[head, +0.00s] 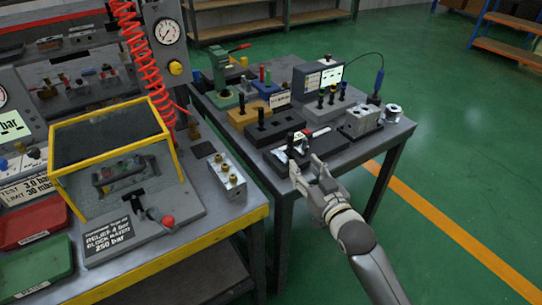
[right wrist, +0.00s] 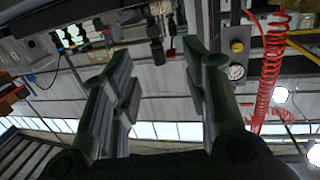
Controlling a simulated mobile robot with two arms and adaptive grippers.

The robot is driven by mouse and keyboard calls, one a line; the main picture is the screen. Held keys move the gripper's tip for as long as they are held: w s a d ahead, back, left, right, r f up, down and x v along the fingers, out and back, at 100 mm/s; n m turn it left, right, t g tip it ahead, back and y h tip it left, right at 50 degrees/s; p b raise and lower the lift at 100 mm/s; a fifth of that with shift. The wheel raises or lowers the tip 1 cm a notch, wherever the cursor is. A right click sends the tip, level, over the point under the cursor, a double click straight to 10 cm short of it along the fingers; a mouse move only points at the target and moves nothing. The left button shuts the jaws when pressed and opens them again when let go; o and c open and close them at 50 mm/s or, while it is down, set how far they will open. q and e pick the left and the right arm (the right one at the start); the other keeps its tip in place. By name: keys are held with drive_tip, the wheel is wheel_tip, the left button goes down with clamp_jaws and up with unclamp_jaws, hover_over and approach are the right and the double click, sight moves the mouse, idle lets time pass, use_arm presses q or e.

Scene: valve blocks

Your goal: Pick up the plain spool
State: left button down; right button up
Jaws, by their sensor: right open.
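My right gripper (head: 305,166) is open at the near edge of the grey table, beside a dark tray (head: 275,157). Its two fingers stand apart in the right wrist view (right wrist: 155,105), with nothing held between them. A small black-topped upright piece (head: 290,139) stands in the tray just beyond the fingertips. Dark spool-like pieces stand in a black block (head: 262,133), a tan block (head: 255,118) and a grey block (head: 325,111). I cannot tell which one is the plain spool. My left gripper is not in view.
A metal block (head: 359,123) and a silver cylindrical part (head: 392,113) are at the table's right end. A lit display (head: 326,78) and a green press (head: 221,80) stand behind. A yellow-framed test box (head: 110,150) is on the left bench. Green floor is clear at right.

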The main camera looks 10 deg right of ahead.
sight(292, 142)
drive_tip(key=shift+t, duration=0.3)
drive_tip(key=w, duration=0.1)
drive_tip(key=w+r, duration=0.1)
drive_tip(key=w, duration=0.3)
drive_tip(key=shift+w+a+r, duration=0.1)
drive_tip(key=shift+w+r, duration=0.15)
drive_tip(key=shift+w+a+f, duration=0.15)
drive_tip(key=shift+w+a, duration=0.05)
drive_tip(key=shift+w, duration=1.3)
drive_tip(key=shift+w+a+f, duration=0.1)
drive_tip(key=shift+w+a, duration=0.05)
drive_tip(key=shift+w, duration=1.35)
clamp_jaws()
